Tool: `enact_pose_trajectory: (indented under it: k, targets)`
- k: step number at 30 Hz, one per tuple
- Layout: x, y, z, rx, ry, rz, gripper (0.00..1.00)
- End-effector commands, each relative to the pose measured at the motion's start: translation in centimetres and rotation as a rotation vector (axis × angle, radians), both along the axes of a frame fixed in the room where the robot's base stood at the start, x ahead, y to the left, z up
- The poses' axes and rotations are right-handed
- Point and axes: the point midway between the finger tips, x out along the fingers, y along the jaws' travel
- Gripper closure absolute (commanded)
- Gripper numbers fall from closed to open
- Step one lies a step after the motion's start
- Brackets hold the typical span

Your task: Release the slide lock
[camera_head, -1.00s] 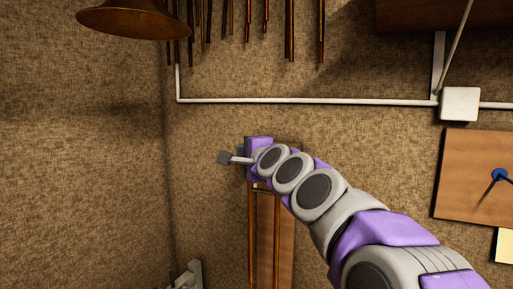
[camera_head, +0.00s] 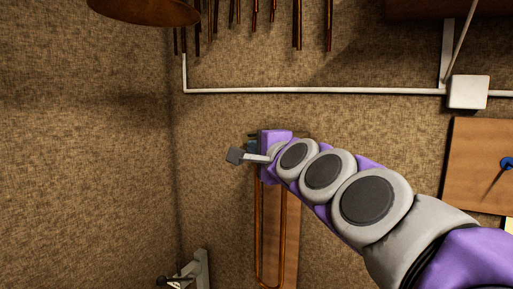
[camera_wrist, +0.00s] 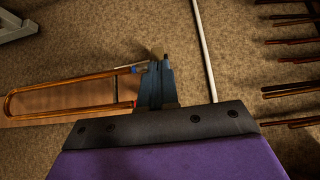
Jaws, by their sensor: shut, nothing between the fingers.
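A U-shaped copper-coloured slide (camera_head: 257,232) hangs upright in front of a wooden board (camera_head: 291,240) on the wall, its bend at the bottom. It also shows in the wrist view, where the slide (camera_wrist: 60,77) lies sideways on the left. My gripper (camera_head: 252,145) is at the slide's upper end; in the wrist view my gripper (camera_wrist: 156,66) is shut and empty. A small blue part (camera_wrist: 135,70) and a small red part (camera_wrist: 134,103) sit beside the fingers at the tube ends. My arm and gripper hide the slide's top. I cannot make out the slide lock clearly.
A white pipe (camera_head: 320,91) runs along the wall above to a white box (camera_head: 467,92). Several thin tubes (camera_head: 298,25) and a brass bell (camera_head: 145,10) hang higher up. A pale bracket (camera_head: 200,268) stands at lower left. The wall left of my gripper is clear.

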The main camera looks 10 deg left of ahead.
Motion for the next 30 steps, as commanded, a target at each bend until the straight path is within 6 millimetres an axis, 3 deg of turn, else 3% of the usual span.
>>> enact_pose_trajectory:
  k: [3, 9, 23, 26, 29, 30]
  targets:
    - [-1.8, -0.2, 0.0, 0.001, -0.001, 0.0, 1.0]
    - [-3.1, -0.2, 0.0, 0.003, 0.002, 0.0, 1.0]
    - [-3.5, -0.1, -0.3, -0.006, 0.003, 0.001, 1.0]
    - [-3.8, -0.2, -2.4, -0.06, 0.016, 0.012, 1.0]
    - [-4.8, -0.7, -7.0, -0.183, 0.044, 0.034, 1.0]
    - [-5.4, -1.1, -9.3, -0.248, 0.058, 0.049, 1.0]
